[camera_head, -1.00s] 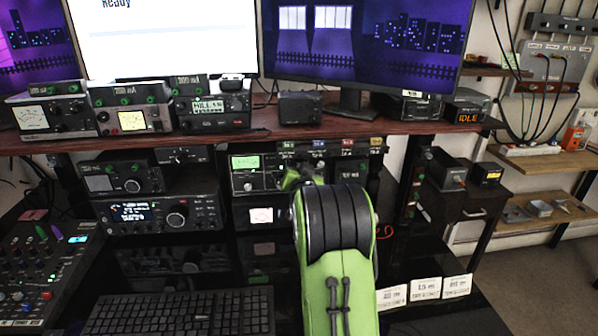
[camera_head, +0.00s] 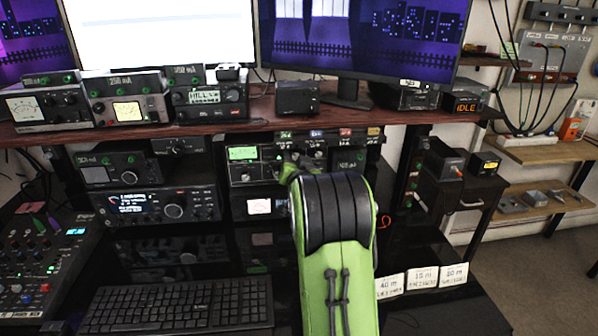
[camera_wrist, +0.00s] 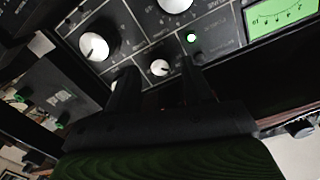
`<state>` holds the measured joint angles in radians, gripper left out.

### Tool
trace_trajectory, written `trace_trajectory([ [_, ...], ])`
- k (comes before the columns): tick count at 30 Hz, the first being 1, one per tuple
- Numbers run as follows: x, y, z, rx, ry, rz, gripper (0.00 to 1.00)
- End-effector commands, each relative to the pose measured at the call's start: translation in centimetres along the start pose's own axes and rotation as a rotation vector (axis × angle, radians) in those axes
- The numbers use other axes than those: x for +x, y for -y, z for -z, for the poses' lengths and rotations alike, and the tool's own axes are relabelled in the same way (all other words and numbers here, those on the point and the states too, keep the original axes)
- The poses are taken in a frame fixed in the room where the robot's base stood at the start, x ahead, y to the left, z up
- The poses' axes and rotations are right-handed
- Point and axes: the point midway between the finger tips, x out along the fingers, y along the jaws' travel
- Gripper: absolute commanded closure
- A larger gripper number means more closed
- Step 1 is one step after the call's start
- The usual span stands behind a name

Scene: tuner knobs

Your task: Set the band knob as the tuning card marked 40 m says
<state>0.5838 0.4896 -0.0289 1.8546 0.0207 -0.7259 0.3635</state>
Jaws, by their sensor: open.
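The card marked 40 m (camera_head: 389,286) stands at the left of a row of white cards; its smaller line is too small to read. The tuner (camera_head: 243,153), a dark panel with a green meter, is partly hidden by my arm. In the wrist view its meter (camera_wrist: 283,15) is at the upper right. A large white knob (camera_wrist: 94,46), another large knob (camera_wrist: 175,5) and a small white knob (camera_wrist: 160,68) show; I cannot tell which is the band knob. My gripper (camera_wrist: 157,76) is open and empty, its fingertips either side of the small knob; contact is unclear.
The 15 m card (camera_head: 421,280) and 80 m card (camera_head: 453,275) stand beside the first. A wooden shelf (camera_head: 345,117) overhangs the tuner. A radio (camera_head: 168,204) sits to its left, a keyboard (camera_head: 180,305) in front.

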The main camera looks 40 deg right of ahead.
Motion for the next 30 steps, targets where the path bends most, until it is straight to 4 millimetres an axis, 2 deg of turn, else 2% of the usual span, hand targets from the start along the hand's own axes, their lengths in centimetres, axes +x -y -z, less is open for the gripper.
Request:
trace_trajectory([
  [9, -8.8, 0.1, 0.2, 0.001, -0.001, 0.001, 0.49],
  [15, -13.1, 0.1, 0.1, 0.000, 0.000, 0.002, 0.49],
  [20, -14.4, 0.0, 0.0, 0.000, 0.000, 0.000, 0.49],
  [30, -14.4, 0.0, 0.0, 0.000, 0.000, 0.000, 0.49],
])
